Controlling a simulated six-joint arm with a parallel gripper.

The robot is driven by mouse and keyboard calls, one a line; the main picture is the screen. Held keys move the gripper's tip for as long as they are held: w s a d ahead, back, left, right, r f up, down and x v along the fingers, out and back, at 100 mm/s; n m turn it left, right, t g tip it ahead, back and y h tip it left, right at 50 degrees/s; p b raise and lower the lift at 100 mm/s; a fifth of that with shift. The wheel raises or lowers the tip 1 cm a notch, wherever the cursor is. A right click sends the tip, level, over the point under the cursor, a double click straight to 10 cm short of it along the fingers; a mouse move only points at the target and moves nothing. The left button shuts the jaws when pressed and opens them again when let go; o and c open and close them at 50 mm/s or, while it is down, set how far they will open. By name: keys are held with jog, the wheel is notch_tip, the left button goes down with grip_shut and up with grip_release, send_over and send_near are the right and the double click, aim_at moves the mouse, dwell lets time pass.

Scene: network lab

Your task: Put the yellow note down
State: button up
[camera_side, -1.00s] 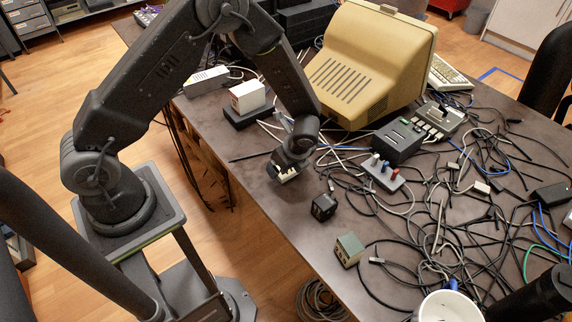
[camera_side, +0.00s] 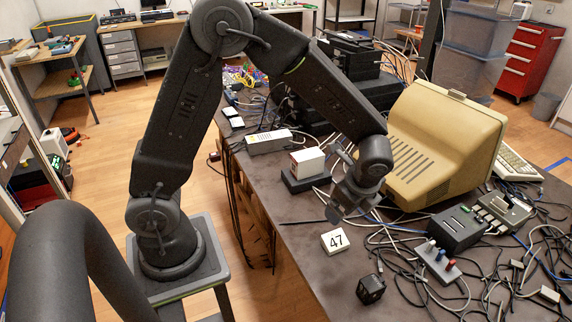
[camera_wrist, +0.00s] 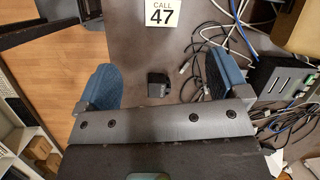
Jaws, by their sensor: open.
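The note (camera_side: 336,241) is a small cream-white block reading 47, lying on the dark table near its left edge in the side view. In the wrist view the note (camera_wrist: 162,13) reads CALL 47 at the top of the picture, beyond the fingertips. My gripper (camera_side: 345,207) is above and slightly behind the note, apart from it. In the wrist view my gripper (camera_wrist: 163,85) has its two blue-padded fingers spread wide, with nothing held between them.
A small black cube (camera_side: 370,289) stands in front of the note and shows between the fingers in the wrist view (camera_wrist: 157,85). A beige monitor (camera_side: 440,150), a white box on a black base (camera_side: 307,162) and tangled cables (camera_side: 470,275) crowd the table. Bare tabletop (camera_side: 310,262) surrounds the note.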

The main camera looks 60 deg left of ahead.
jog(key=s+a+r+n+t+h, duration=0.1)
jog(key=s+r+n+t+h, duration=0.2)
jog(key=s+r+n, duration=1.2)
notch_tip(320, 180, up, 2)
jog(key=shift+s+t+h, duration=0.4)
jog(key=shift+s+t, duration=0.6)
jog(key=shift+s, duration=0.15)
